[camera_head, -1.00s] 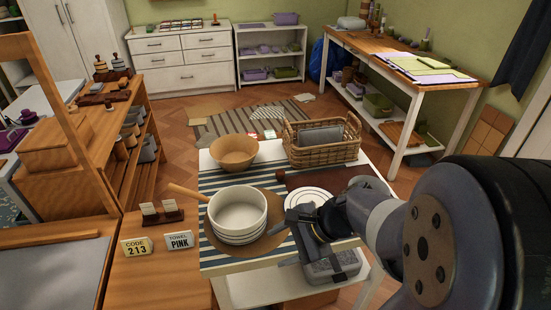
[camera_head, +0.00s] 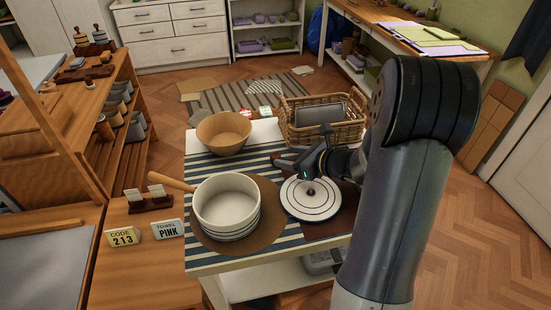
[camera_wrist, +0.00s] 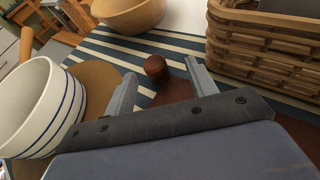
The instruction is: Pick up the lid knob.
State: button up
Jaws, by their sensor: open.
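The lid knob is a small round reddish-brown piece (camera_wrist: 155,68) on the table in the wrist view, apart from the lid. My gripper (camera_wrist: 161,75) is open, with one finger on each side of the knob in that view; contact cannot be told.
A white pot (camera_head: 228,203) with a wooden handle stands on a round brown mat (camera_head: 268,228), left of the lid. A wooden bowl (camera_head: 223,133) stands behind it. A wicker basket (camera_head: 318,134) stands close behind my gripper. Striped cloth (camera_head: 203,172) covers the table's left part.

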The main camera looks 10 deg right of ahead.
aim_at(276, 156)
jog(key=x, duration=0.4)
jog(key=shift+s+a, duration=0.15)
jog(key=shift+a, duration=0.3)
jog(key=shift+w+a+f, duration=0.2)
jog(key=shift+w+a, duration=0.05)
jog(key=shift+w, duration=0.1)
jog(key=c, duration=1)
